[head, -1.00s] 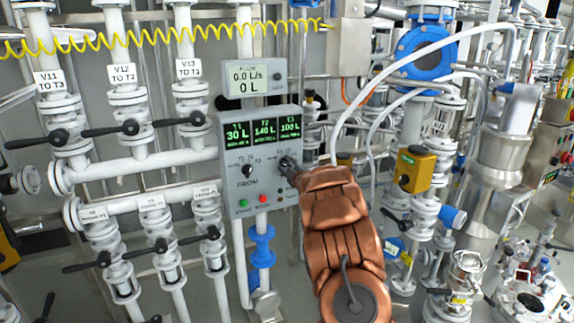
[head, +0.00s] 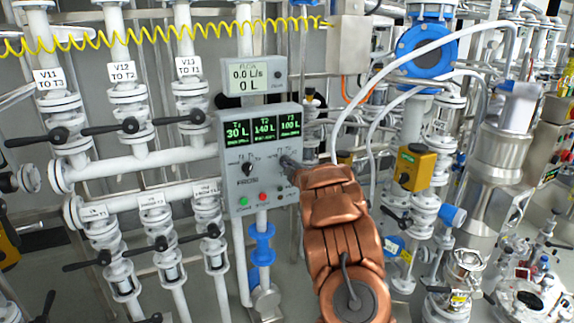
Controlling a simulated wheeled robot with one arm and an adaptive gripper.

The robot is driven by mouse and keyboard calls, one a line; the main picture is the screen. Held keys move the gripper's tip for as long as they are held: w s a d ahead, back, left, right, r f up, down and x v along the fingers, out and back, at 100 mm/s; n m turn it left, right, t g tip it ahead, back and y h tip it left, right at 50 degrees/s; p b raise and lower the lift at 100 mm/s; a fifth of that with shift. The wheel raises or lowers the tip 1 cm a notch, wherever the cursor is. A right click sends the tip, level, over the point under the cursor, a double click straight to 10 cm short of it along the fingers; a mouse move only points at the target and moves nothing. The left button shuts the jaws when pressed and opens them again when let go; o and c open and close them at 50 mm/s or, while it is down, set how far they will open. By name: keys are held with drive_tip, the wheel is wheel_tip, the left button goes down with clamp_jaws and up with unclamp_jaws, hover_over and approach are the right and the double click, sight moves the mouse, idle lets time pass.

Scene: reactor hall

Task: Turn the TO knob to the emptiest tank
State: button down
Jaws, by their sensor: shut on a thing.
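A grey control panel (head: 226,160) hangs on the pipes in the middle of the head view. Its green displays read T1 30 L (head: 237,133), T2 140 L (head: 264,130) and T3 100 L (head: 290,126). The black FROM knob (head: 247,169) is on the panel's left. My gripper (head: 289,163) is at the panel's right side, shut on the TO knob.
A flow display (head: 256,77) above the panel reads 0.0 L/s and 0 L. Green (head: 243,201) and red (head: 263,197) buttons sit low on the panel. Labelled valves with black handles (head: 131,125) fill the left. A yellow box (head: 415,168) and white hoses are at right.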

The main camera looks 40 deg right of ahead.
drive_tip(key=shift+m, duration=0.3)
drive_tip(key=shift+d+r+m+p, duration=0.1)
drive_tip(key=shift+m+p, duration=1.15)
drive_tip(key=shift+m, duration=2.25)
drive_tip(key=c, duration=1.2)
unclamp_jaws()
drive_tip(key=shift+s, duration=0.1)
drive_tip(key=v, duration=1.2)
